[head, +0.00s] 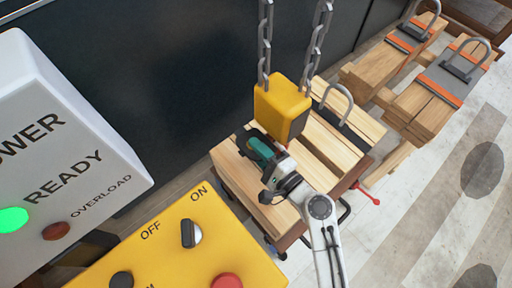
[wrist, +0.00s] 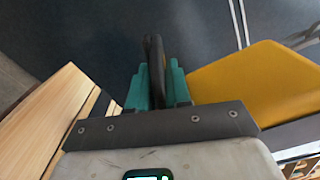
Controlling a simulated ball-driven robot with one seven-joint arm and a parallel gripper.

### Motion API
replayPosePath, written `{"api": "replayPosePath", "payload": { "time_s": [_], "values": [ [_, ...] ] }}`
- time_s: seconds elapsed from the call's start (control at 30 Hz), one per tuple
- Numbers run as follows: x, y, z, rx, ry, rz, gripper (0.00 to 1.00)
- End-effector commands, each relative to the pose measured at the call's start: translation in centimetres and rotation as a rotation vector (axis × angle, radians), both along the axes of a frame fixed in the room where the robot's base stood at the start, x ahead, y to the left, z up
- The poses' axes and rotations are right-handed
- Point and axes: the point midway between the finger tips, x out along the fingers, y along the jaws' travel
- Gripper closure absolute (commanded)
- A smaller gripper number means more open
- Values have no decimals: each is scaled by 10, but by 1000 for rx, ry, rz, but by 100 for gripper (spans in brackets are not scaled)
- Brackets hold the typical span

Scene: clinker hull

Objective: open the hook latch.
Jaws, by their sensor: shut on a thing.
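My gripper (head: 260,148), with teal fingers, is at the lower left of the yellow hoist block (head: 281,104), over the wooden load. In the wrist view my gripper (wrist: 158,82) is shut on a dark, narrow upright piece, which I take to be the hook latch (wrist: 155,52). The piece stands up between the two fingers. The yellow block (wrist: 255,88) is just right of the fingers there. The rest of the hook is hidden in both views, so I cannot tell how far the latch is open.
Two chains (head: 265,40) rise from the block. Strapped timber (head: 330,140) with a grey lifting loop (head: 340,97) is beneath and right. A yellow control box (head: 180,262) and a white status box (head: 65,120) with a lit green READY lamp are left.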

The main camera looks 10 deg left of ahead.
Motion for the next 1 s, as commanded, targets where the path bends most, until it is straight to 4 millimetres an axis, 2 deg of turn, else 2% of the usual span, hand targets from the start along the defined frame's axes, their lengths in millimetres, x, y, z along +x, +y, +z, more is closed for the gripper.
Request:
{"api": "replayPosePath", "payload": {
  "time_s": [0.03,0.57,0.6,0.73,1.0],
  "values": [
    [3,-2,6,8,-3,-7,100],
    [4,-3,7,19,11,-9,100],
    [4,-3,6,19,12,-9,78],
    [3,-2,5,18,15,-7,65],
    [1,-3,3,18,19,-4,65]
  ]
}}
